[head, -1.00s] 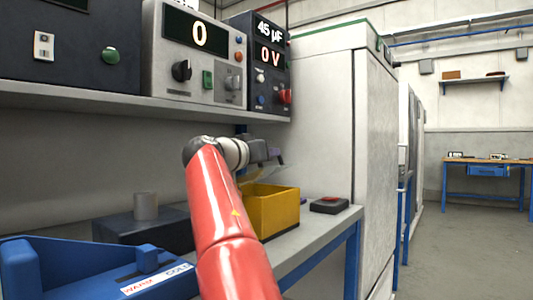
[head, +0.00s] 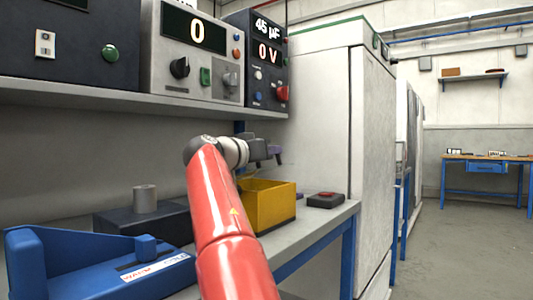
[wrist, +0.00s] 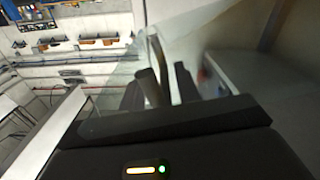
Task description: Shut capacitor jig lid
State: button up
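A yellow open-topped box (head: 272,208), seemingly the capacitor jig, stands on the bench. My gripper (head: 276,153) is above its back part, at the end of my red arm. In the wrist view a clear, see-through panel (wrist: 190,32), probably the lid, stands tilted in front of my gripper (wrist: 168,88). A grey-brown bar (wrist: 157,60) shows close to the dark fingers. I cannot tell whether the fingers touch the panel or the bar, or how wide they are open. My arm hides the box's left side. The lid is not clear in the head view.
A blue fixture (head: 75,270) and a dark block with a grey cylinder (head: 145,198) are left of my arm. Instruments stand on the shelf (head: 120,98) above. A tall white cabinet (head: 325,120) is beyond.

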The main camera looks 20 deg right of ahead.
jog(key=shift+a+f, duration=0.1)
jog(key=shift+a, duration=0.2)
jog(key=b+v, duration=0.2)
jog(key=v, duration=0.5)
jog(key=shift+s, duration=0.25)
jog(key=shift+c, duration=0.3)
